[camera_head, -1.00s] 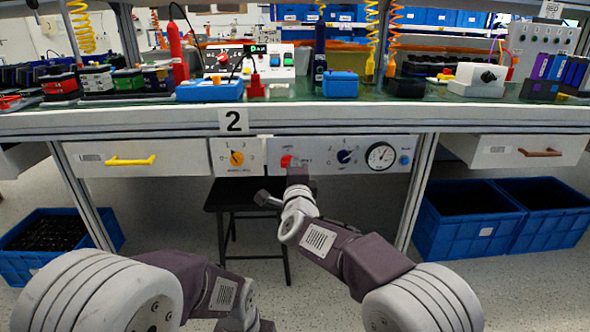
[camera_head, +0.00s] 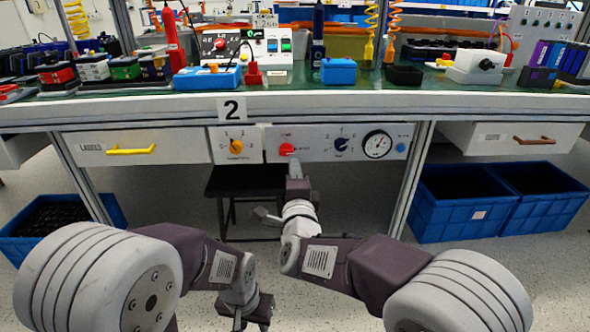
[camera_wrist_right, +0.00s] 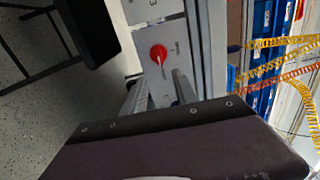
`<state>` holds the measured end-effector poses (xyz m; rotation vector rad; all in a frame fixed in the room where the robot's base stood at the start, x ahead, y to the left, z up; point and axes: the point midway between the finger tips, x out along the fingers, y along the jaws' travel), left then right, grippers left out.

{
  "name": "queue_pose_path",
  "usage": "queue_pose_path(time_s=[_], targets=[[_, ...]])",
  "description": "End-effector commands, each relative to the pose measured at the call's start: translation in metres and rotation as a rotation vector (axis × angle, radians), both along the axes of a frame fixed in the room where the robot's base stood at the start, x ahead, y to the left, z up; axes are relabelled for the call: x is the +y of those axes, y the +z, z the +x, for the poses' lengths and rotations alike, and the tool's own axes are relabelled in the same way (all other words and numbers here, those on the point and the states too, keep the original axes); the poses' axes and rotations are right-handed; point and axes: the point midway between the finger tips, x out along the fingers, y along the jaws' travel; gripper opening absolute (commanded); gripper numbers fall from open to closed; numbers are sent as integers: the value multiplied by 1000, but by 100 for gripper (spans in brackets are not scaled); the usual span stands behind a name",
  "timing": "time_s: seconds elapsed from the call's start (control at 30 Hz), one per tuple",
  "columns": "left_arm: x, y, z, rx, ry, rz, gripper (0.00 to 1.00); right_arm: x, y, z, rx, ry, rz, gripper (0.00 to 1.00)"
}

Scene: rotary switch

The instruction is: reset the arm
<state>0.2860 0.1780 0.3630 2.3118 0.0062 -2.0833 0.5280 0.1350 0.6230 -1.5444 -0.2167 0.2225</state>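My right gripper (camera_wrist_right: 159,92) is open and empty in the right wrist view, its two fingers apart. Beyond its fingertips is a red rotary knob (camera_wrist_right: 158,53) with a pale pointer, on a light grey panel. In the head view the right gripper (camera_head: 294,166) is just below the red knob (camera_head: 286,149) and partly foreshortened; it appears clear of it. My left gripper (camera_head: 251,315) is low near the bottom edge of the head view, away from the table. Its fingers are too unclear to judge.
A black stool (camera_head: 245,180) stands underneath. Blue crates (camera_head: 458,218) are at right.

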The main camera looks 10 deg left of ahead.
Motion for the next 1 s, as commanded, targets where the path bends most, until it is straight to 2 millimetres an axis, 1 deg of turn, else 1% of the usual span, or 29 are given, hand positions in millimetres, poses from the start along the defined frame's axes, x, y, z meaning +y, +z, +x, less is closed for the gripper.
queue_pose_path(time_s=[0.1,0.33,0.37,0.43,0.47,0.5,0.57,0.6,0.67,0.7,0.73,0.77,0.8,0.83,0.87,0.9,0.97,1.0], targets=[[0,2,0,0,0,0,36,-1,0,-5,1,0,0,35],[0,2,0,0,0,0,36,-2,0,-4,0,-1,0,35],[0,4,0,0,0,0,36,-4,2,-3,0,-6,0,35],[0,17,0,1,0,0,36,-21,17,8,-3,-40,4,35],[0,24,0,1,0,0,36,-32,28,14,-8,-63,8,35],[0,36,0,0,0,0,36,-52,47,24,-17,-102,17,35],[0,57,0,0,0,0,36,-92,77,38,-28,-176,24,35],[0,72,0,0,0,0,36,-123,95,46,-32,-226,19,35],[0,98,0,0,0,0,36,-170,119,53,-21,-286,-12,35],[0,120,0,0,0,0,36,-204,131,54,22,-311,-72,35],[0,137,0,0,0,0,36,-229,134,51,70,-317,-142,35],[0,152,0,0,0,0,36,-251,130,45,135,-309,-230,35],[0,170,0,-1,0,0,36,-275,115,29,245,-270,-372,35],[0,179,0,-1,0,0,36,-289,98,14,328,-226,-476,35],[0,183,0,-1,0,0,36,-298,79,-3,404,-173,-569,35],[0,186,0,-1,0,0,36,-305,55,-26,493,-94,-676,35],[0,190,0,0,0,0,36,-311,24,-60,605,29,-812,35],[0,190,0,0,0,0,36,-313,7,-82,665,113,-887,35]])
